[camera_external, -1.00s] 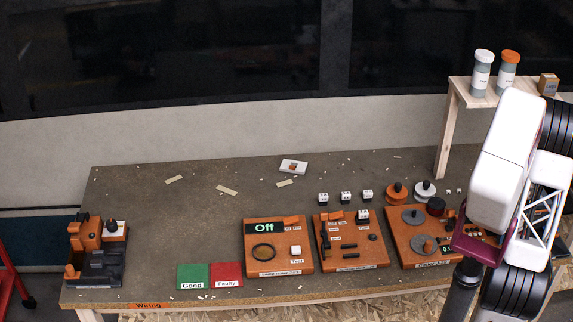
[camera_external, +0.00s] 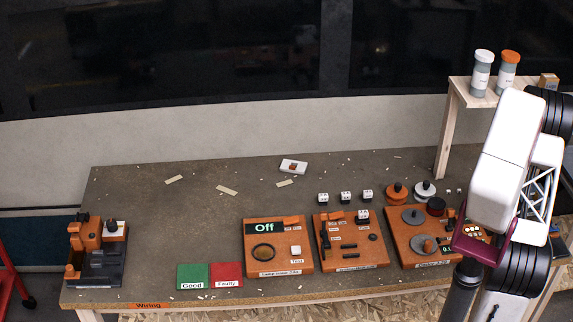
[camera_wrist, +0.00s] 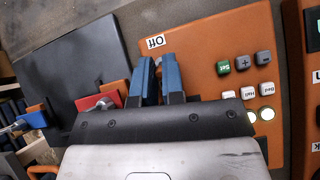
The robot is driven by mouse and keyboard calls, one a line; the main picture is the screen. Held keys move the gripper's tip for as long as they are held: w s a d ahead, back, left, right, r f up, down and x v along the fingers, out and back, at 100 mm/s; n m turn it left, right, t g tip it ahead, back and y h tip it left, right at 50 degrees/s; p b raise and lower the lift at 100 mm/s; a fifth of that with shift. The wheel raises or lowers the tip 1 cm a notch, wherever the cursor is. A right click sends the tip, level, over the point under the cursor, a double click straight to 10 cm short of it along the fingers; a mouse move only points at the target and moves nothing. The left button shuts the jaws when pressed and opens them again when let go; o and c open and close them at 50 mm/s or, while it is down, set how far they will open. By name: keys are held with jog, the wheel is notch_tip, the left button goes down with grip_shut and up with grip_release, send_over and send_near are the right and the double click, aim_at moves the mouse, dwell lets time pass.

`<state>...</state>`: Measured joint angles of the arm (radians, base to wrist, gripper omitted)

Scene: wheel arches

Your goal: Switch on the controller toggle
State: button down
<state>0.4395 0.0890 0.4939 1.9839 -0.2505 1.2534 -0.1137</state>
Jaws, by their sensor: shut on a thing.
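The controller is an orange panel (camera_wrist: 210,50) in the wrist view, with a green Set button, grey plus and minus buttons and several white buttons. An upside-down "Off" label (camera_wrist: 155,42) lies just beyond my fingertips. My gripper (camera_wrist: 158,62) has two blue fingers pointing down at the panel beside this label. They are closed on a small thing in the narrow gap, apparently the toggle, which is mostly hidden. In the external view, my arm hides the gripper and part of the controller buttons (camera_external: 473,231) at the right.
A red block (camera_wrist: 97,101) with a metal part and a dark grey plate (camera_wrist: 75,65) lie left of the fingers. In the external view, a lamp tester (camera_external: 300,240) reads "Off" and green and red Good and Faulty pads (camera_external: 193,275) sit left. The table's back left is mostly clear.

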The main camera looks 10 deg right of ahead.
dwell(0.3)
jog(key=c, duration=1.2)
grip_release()
jog(key=shift+w+r, duration=0.1)
jog(key=shift+v, duration=3.75)
jog(key=shift+r, duration=0.1)
